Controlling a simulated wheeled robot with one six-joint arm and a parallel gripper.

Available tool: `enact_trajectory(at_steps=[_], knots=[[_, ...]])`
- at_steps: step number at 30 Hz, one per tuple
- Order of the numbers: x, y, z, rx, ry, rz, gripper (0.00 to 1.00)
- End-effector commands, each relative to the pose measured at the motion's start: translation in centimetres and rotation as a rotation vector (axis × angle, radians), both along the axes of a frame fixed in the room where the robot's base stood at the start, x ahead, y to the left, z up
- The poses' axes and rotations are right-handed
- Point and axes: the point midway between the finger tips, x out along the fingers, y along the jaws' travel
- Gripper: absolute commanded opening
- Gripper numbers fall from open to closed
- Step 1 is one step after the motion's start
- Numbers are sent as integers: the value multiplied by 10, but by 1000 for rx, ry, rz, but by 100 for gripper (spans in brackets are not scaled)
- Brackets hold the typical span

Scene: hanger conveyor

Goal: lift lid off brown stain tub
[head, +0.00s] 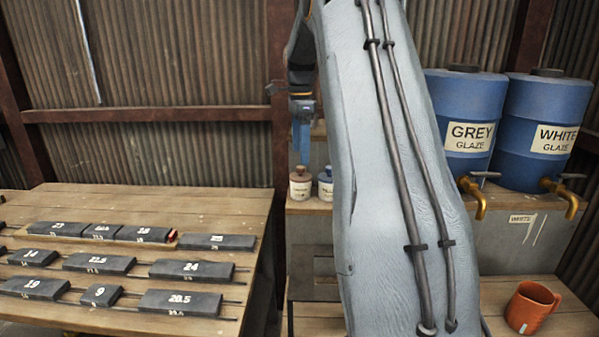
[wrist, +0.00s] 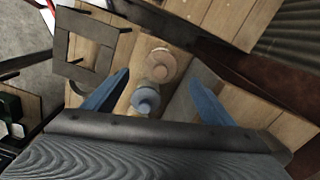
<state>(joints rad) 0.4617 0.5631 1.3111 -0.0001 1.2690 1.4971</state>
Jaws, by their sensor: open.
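A small cream tub with a brown lid (head: 299,174) stands on a wooden shelf, its label too small to read. Its round brown lid also shows in the wrist view (wrist: 161,61). Beside it stands a similar tub with a blue-grey lid (head: 325,175), partly hidden by my arm in the head view; in the wrist view this lid (wrist: 146,97) lies nearer to me. My gripper (head: 303,152) points down above the brown-lidded tub. In the wrist view its blue fingers (wrist: 159,77) are spread wide and empty, with both lids showing between them.
Blue drums of grey glaze (head: 467,110) and white glaze (head: 545,115) with brass taps stand to the right. An orange mug (head: 531,308) sits below them. A wooden table (head: 150,205) with several numbered dark blocks fills the left. A dark square frame (wrist: 92,48) lies near the tubs.

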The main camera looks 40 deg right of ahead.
Motion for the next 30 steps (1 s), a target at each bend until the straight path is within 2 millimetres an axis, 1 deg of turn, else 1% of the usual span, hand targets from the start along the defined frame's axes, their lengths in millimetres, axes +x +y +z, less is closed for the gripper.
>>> enact_trajectory(at_steps=[1, 5, 8, 15, 18, 26, 30], knots=[[0, 2, -6, 1, 3, 2, 78], [0, 3, -18, 0, 1, 5, 78], [0, 1, -27, 1, 3, 6, 78], [-1, -3, -58, 0, 1, 5, 78], [0, -4, -66, 0, 0, 4, 78], [0, -5, -69, 0, -1, 3, 78], [0, -5, -69, 0, -1, 3, 54]])
